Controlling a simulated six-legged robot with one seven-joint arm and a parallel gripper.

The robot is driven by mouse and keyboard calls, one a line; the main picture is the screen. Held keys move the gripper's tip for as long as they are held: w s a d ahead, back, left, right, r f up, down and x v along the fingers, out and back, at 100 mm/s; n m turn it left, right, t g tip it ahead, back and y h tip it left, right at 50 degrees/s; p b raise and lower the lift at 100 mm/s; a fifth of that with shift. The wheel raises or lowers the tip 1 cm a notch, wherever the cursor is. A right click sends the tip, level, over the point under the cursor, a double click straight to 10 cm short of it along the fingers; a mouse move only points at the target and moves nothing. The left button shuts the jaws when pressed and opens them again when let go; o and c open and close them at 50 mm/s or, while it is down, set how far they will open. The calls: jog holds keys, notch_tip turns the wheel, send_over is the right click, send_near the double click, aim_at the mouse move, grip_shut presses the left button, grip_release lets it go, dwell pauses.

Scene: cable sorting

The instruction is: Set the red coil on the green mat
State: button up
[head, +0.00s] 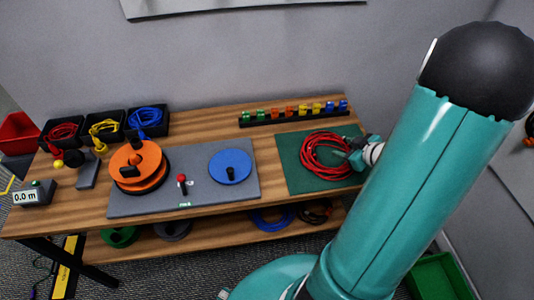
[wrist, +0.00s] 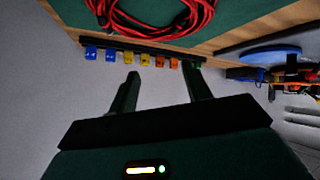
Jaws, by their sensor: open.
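The red coil (head: 325,156) lies on the green mat (head: 292,180) at the right end of the table. It also shows at the top of the wrist view (wrist: 160,30), with the green mat (wrist: 235,10) around and under it. My gripper (head: 357,159) is at the right edge of the coil in the head view, and its fingers partly cover that edge. In the wrist view the two fingers of my gripper (wrist: 160,72) are apart with nothing between them.
A rack of coloured connectors (head: 295,113) stands behind the mat. A grey board (head: 205,203) with an orange reel (head: 138,165) and a blue disc (head: 230,166) is to its left. Black bins (head: 105,131) of cables stand at the far left. A shelf below holds more coils.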

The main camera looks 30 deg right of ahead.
jog(key=w+a+r+m+g+h, duration=0.1)
jog(key=w+a+r+h, duration=0.2)
jog(key=r, duration=0.5)
jog(key=w+a+r+m+g+h, duration=0.1)
jog(key=w+a+r+m+h, duration=0.2)
jog(key=r, duration=0.5)
jog(key=s+a+r+g+y, duration=0.1)
jog(key=s+a, duration=0.5)
jog(key=a, duration=0.7)
jog(key=s+a+r+g+y, duration=0.2)
jog(key=s+a+r+y, duration=0.2)
jog(key=s+a, duration=0.3)
jog(key=a+r, duration=0.1)
jog(key=a, duration=0.4)
jog(key=shift+a, duration=0.35)
jog(key=shift+s+d, duration=0.1)
